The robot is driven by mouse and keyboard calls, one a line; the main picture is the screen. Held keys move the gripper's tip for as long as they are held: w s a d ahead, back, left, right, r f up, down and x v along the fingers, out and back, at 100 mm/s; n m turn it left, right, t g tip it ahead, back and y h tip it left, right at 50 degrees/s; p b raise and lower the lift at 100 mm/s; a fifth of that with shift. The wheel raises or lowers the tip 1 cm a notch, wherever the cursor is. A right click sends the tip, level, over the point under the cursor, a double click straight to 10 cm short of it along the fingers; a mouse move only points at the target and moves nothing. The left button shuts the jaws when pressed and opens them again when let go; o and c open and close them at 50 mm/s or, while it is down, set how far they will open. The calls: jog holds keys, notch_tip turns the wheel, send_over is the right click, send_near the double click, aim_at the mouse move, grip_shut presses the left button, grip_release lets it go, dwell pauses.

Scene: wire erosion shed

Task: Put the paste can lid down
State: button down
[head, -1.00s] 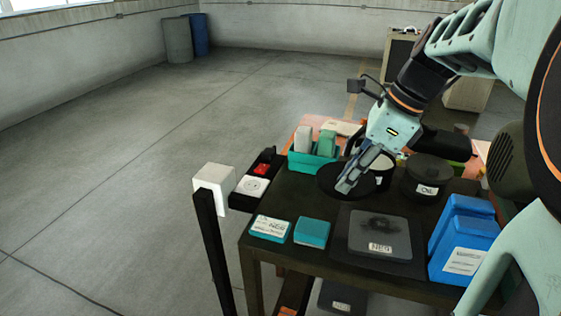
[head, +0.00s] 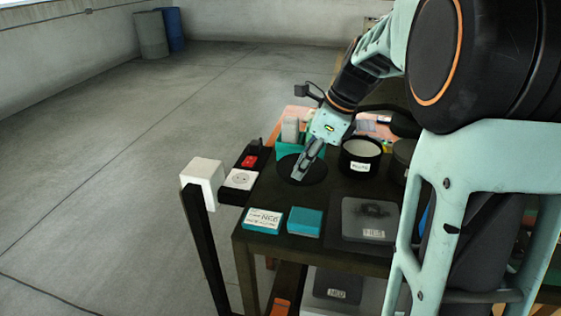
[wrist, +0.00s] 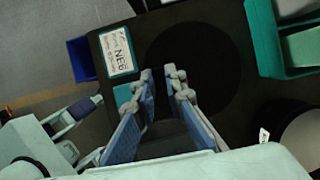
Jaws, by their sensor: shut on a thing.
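The paste can lid (head: 316,173) is a flat, round black disc at the table's left rear, beside the teal tray. My gripper (head: 298,177) is shut on it from above, with the fingers tilted. In the wrist view, the lid (wrist: 205,65) is a dark circle at the fingertips of my gripper (wrist: 170,72); the gripped part is hard to make out. I cannot tell whether the lid touches the table or hovers just above it. The open paste can (head: 360,166), black with a white label and pale inside, stands right of the lid. It also shows in the wrist view (wrist: 302,140).
A teal tray (head: 287,151) with upright blocks stands behind the lid. A labelled teal box (head: 262,220), a plain teal box (head: 305,221) and a dark grey case (head: 370,218) lie in front. A white block (head: 203,175) on a post stands left. Bare tabletop separates lid and front boxes.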

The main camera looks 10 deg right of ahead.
aim_at(312, 172)
jog(key=w+f, duration=0.1)
jog(key=f, duration=0.1)
jog(key=w+a+f, duration=0.1)
jog(key=w+f, duration=0.1)
jog(key=shift+w+a+f, duration=0.1)
jog(key=shift+w+f, duration=0.15)
jog(key=shift+f, duration=1.55)
jog(key=shift+f, duration=0.15)
jog(key=c, duration=2)
grip_release()
jog(key=shift+o, duration=0.2)
jog(key=v, duration=1.2)
jog(key=shift+r+p, duration=0.2)
jog(key=shift+p, duration=0.15)
